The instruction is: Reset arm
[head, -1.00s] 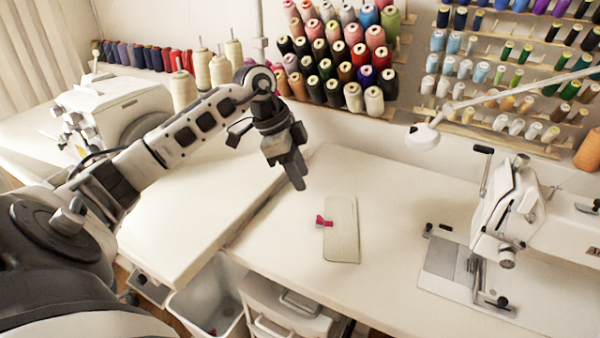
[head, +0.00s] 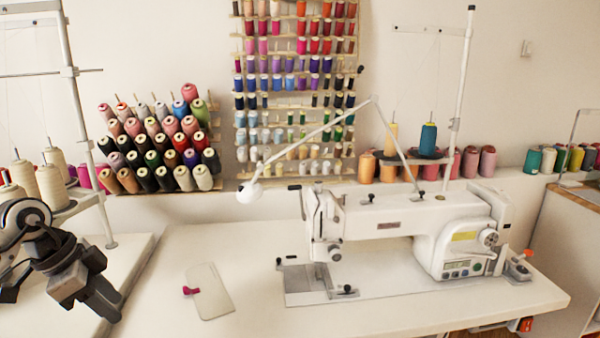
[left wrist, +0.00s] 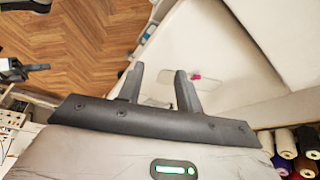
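My left gripper (head: 95,298) is at the lower left of the head view, pointing downward, above the left part of the white tabletops. In the left wrist view its two dark fingers (left wrist: 158,82) stand apart with nothing between them. The gripper is open and empty. A pale flat board (head: 212,292) lies on the table to the right of the gripper, apart from it. A small pink-red clip (head: 190,291) sits at the board's left edge. It also shows in the left wrist view (left wrist: 195,76), beyond the fingers. My right gripper is not in view.
A white sewing machine (head: 430,228) stands on the table (head: 215,245) at the right. A lamp head (head: 249,192) hangs over the table's back. Thread cones (head: 153,158) stand by the wall. A thin metal pole (head: 90,140) rises at the left. The table around the board is clear.

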